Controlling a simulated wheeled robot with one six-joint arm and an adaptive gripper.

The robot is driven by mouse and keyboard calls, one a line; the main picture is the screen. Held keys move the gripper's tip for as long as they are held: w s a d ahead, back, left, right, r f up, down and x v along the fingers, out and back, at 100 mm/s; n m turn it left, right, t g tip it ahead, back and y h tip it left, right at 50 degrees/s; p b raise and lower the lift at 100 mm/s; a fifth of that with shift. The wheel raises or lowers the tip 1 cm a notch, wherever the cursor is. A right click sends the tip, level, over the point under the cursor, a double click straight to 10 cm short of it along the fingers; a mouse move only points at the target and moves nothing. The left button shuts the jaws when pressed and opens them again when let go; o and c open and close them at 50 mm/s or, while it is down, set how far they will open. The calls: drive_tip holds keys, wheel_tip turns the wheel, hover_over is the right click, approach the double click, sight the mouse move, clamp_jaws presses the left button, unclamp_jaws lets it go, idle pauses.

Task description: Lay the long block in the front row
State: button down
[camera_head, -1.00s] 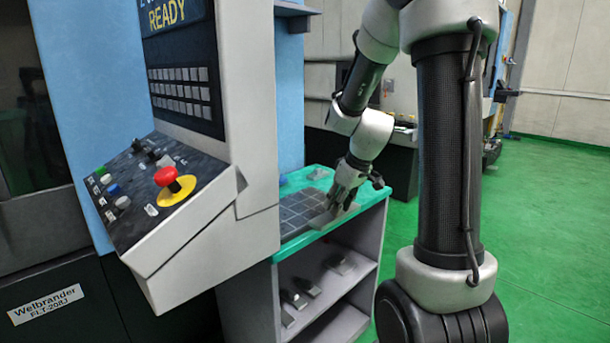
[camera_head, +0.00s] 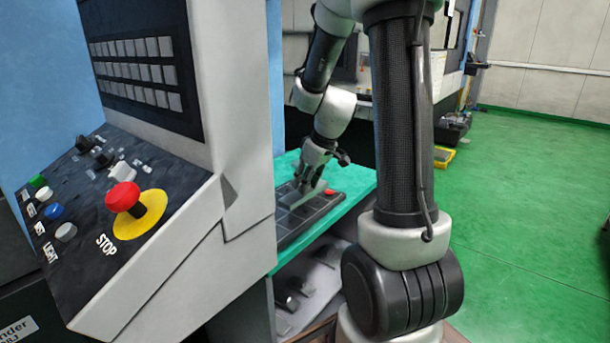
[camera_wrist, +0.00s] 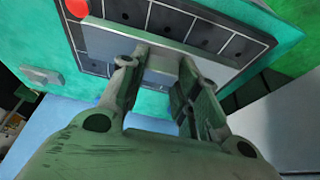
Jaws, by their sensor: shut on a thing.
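My gripper (camera_head: 313,187) is over the dark gridded tray (camera_head: 318,212) on the green bench top. It is shut on the long block (camera_head: 305,199), a pale grey slab that shows just below the fingers. In the wrist view, the fingers of my gripper (camera_wrist: 163,66) stand on either side of a grey part of the block (camera_wrist: 160,70). The slab's pale face reaches out to both sides of the fingers. The tray's dark cells (camera_wrist: 172,20) show beyond it. I cannot tell whether the block touches the tray.
A red round piece (camera_head: 330,192) is at the tray's far right corner. A small grey part (camera_wrist: 40,76) lies on the green top in the wrist view. The machine's control panel (camera_head: 110,190) stands close on the left. Grey parts (camera_head: 285,302) sit on the shelf below.

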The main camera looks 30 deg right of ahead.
sight(308, 192)
drive_tip(key=shift+f, duration=2.8)
drive_tip(key=c, duration=1)
unclamp_jaws()
drive_tip(key=shift+o, duration=0.2)
wheel_tip(308, 192, up, 11)
drive_tip(key=shift+r, duration=0.1)
